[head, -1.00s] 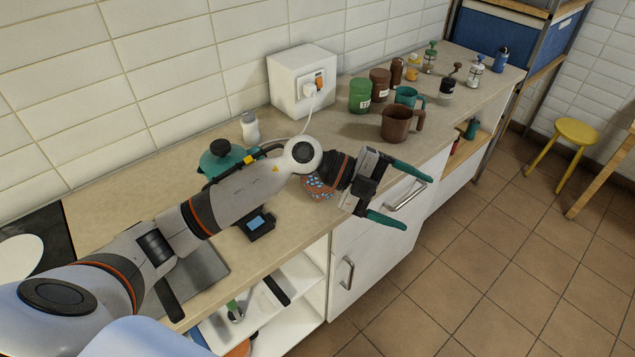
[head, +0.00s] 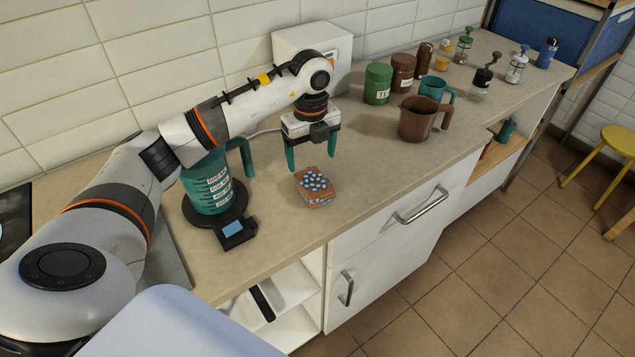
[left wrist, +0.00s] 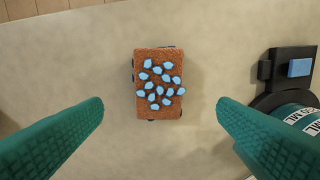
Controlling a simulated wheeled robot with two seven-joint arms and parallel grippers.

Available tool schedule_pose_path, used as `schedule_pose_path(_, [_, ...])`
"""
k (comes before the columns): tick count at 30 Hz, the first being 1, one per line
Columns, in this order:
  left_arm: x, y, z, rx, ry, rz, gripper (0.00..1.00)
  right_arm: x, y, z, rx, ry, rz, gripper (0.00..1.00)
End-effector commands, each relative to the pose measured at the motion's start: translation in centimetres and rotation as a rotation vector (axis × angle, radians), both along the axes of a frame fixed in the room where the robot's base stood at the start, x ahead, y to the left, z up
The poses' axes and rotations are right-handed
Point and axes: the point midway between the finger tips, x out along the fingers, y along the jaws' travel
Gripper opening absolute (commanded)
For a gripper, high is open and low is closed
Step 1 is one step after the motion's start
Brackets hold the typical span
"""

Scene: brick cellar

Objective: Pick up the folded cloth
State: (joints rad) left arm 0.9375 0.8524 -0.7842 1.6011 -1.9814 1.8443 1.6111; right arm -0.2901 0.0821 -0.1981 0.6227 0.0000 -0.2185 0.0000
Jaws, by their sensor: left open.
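The folded cloth (head: 314,187) is a small reddish-brown block with light blue spots. It lies on the beige worktop, near the front edge. In the left wrist view the cloth (left wrist: 158,84) lies between the two teal fingers but farther off, with space on both sides. My left gripper (head: 311,162) points down with its teal fingers apart. It is empty and just above and behind the cloth in the head view, not touching it. My right gripper does not show in either view.
A teal measuring jug (head: 207,184) stands on a black scale (head: 233,228) left of the cloth. A brown jug (head: 416,118), a teal mug (head: 433,88) and canisters (head: 378,83) stand to the right. A white box (head: 300,45) is behind. The worktop (head: 375,165) right of the cloth is clear.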

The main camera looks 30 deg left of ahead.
Motion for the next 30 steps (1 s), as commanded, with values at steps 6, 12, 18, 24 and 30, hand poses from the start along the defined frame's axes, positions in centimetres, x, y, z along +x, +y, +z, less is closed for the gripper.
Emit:
schedule_pose_path(6, [-0.1,-0.1,-3.1,-0.003,0.004,-0.003,0.82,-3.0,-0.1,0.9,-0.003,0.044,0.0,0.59])
schedule_pose_path(12, [-0.1,-0.3,-4.5,-0.004,0.003,-0.004,0.82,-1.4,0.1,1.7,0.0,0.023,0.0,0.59])
schedule_pose_path(18, [-0.1,-0.5,-7.6,-0.005,0.004,-0.004,0.82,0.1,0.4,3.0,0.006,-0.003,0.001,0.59])
schedule_pose_path(24, [-0.1,-0.5,-8.9,-0.004,0.0,-0.004,0.82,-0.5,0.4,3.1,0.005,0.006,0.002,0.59])
schedule_pose_path(30, [-0.1,-0.5,-8.9,-0.004,0.0,-0.005,0.77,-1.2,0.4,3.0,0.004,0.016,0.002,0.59])
